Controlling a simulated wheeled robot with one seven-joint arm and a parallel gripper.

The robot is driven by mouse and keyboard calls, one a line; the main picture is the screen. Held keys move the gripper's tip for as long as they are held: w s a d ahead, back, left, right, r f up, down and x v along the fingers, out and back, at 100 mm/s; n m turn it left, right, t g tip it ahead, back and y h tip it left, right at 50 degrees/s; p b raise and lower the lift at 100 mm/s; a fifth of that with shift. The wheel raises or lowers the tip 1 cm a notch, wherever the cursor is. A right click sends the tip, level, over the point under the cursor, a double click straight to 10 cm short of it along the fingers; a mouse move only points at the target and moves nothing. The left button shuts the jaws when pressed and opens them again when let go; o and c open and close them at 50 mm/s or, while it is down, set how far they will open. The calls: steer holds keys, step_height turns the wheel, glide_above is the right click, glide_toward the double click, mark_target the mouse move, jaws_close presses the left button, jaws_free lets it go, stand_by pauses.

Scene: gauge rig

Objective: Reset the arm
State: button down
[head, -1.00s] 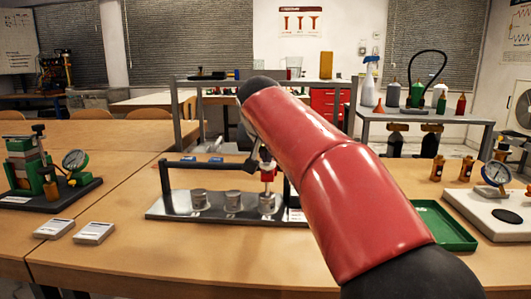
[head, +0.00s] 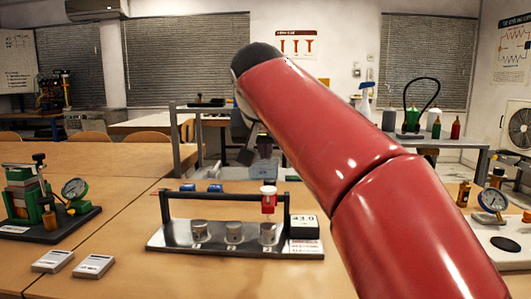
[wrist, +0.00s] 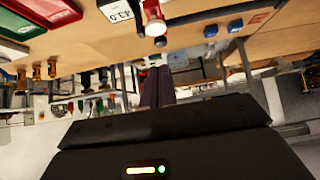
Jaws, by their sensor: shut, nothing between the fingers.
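My red arm crosses the right half of the head view and bends over at the top. My gripper (head: 263,145) shows small and dark beyond the arm, above and apart from the gauge rig. In the wrist view, which looks upside down, its two dark fingers (wrist: 157,86) are together with nothing between them. The gauge rig has a metal base plate (head: 170,241), several grey cylinders, a black crossbar and a red-and-white plunger (head: 268,199). Its display (head: 304,227) reads about 43.0. The plunger also shows in the wrist view (wrist: 153,15).
A green press with a dial (head: 74,189) stands at the left. Two small grey blocks (head: 93,265) lie at the front left. Another dial gauge (head: 492,201) stands at the right. Blue blocks (head: 216,188) lie behind the rig. The front middle table is clear.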

stand_by(0.4)
steer(key=s+d+f+g, duration=0.1)
steer(key=s+d+f, duration=0.4)
steer(key=d, duration=0.3)
steer(key=s+d+f+g, duration=0.1)
steer(key=s+d+f, duration=0.3)
steer(key=s+f, duration=0.7)
steer(key=s+d+f+g, duration=0.1)
steer(key=s+d+f, duration=0.4)
steer(key=s+f, duration=0.6)
step_height(320, 180, down, 3)
steer(key=shift+f, duration=0.2)
steer(key=c, duration=2.1)
jaws_free()
steer(key=shift+c, duration=0.2)
